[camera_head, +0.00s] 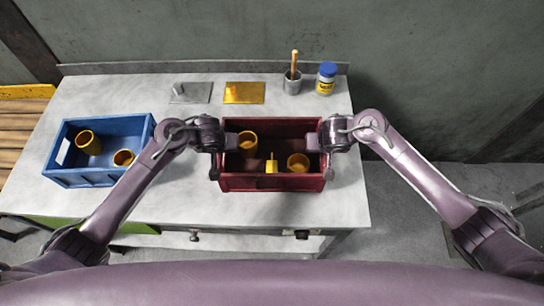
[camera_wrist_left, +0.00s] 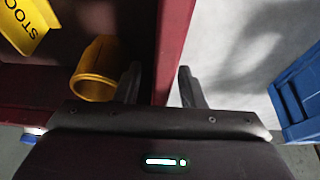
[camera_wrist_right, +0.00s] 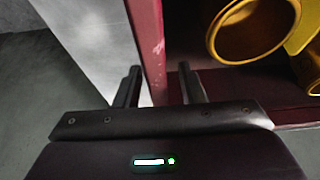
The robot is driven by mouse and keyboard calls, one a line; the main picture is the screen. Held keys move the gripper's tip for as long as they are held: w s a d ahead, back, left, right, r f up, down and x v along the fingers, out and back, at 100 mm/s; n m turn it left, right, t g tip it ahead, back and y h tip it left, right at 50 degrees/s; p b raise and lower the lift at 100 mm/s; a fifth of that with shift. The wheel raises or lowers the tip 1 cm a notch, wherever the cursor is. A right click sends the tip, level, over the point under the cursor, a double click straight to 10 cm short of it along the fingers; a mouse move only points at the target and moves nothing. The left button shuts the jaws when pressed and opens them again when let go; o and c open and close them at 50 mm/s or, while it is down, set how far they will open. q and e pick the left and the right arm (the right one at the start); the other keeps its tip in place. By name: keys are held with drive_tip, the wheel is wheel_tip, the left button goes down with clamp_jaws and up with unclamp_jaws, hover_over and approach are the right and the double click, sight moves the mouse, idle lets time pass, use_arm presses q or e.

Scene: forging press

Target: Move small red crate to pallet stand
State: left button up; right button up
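The small red crate (camera_head: 272,184) stands on the grey table, right of its middle. It holds two yellow cups and a yellow tag; black lettering shows on the tag (camera_wrist_left: 25,25) in the left wrist view. My left gripper (camera_head: 222,140) is at the crate's left wall (camera_wrist_left: 172,50), with one finger inside and one outside. My right gripper (camera_head: 322,140) straddles the right wall (camera_wrist_right: 148,40) the same way. Both grippers are open, with gaps beside the walls. A slatted wooden surface with a yellow edge (camera_head: 25,91), likely the pallet stand, is partly visible at the far left.
A blue crate (camera_head: 85,176) with yellow cups stands on the table's left part. Behind are a grey plate (camera_head: 190,93), a yellow plate (camera_head: 244,93), a grey cup with a brown-handled tool (camera_head: 293,82) and a blue-capped jar (camera_head: 326,78). Table between the crates is clear.

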use_arm(q)
clamp_jaws()
use_arm(e)
clamp_jaws()
use_arm(q)
drive_tip(key=shift+w+r, duration=0.1)
drive_tip(key=shift+r, duration=0.1)
use_arm(e)
drive_tip(key=shift+w+r, duration=0.1)
drive_tip(key=shift+r, duration=0.05)
